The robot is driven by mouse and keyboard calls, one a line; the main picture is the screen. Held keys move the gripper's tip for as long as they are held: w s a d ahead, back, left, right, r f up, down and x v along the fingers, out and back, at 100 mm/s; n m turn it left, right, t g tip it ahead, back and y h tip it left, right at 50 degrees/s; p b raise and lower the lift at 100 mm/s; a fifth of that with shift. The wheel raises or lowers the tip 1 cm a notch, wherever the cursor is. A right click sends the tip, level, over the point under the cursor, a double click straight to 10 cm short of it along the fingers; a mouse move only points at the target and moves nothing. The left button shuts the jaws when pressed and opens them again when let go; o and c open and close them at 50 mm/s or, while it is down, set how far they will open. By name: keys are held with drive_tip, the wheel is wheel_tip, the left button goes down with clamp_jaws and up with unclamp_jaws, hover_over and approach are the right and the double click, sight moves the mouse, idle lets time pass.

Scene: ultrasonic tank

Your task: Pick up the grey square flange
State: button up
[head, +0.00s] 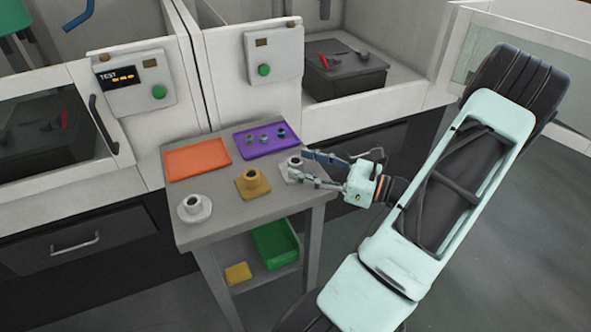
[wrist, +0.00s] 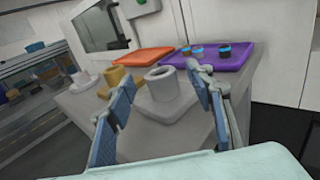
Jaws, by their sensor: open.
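The grey square flange (head: 294,165) stands at the right end of the small table, a square base with a round hollow collar on top. It also shows in the wrist view (wrist: 165,106), upright on the table top. My gripper (head: 299,165) is open, its fingers reaching in from the right on either side of the flange. In the wrist view the two fingers of my gripper (wrist: 157,72) flank the flange left and right, with visible space between; I cannot tell whether either touches it. In the head view the fingers partly hide the flange.
A yellow flange (head: 253,185) and a whitish round flange (head: 194,209) stand to its left. Behind are an orange tray (head: 197,159) and a purple tray (head: 241,147) with small rings. A green bin (head: 276,243) and yellow block (head: 238,273) are on the lower shelf.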

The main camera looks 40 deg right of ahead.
drive_tip(key=x, duration=0.3)
drive_tip(key=shift+d, duration=0.1)
drive_tip(key=shift+s, duration=0.1)
drive_tip(key=c, duration=1.3)
clamp_jaws()
drive_tip(key=shift+r, duration=0.1)
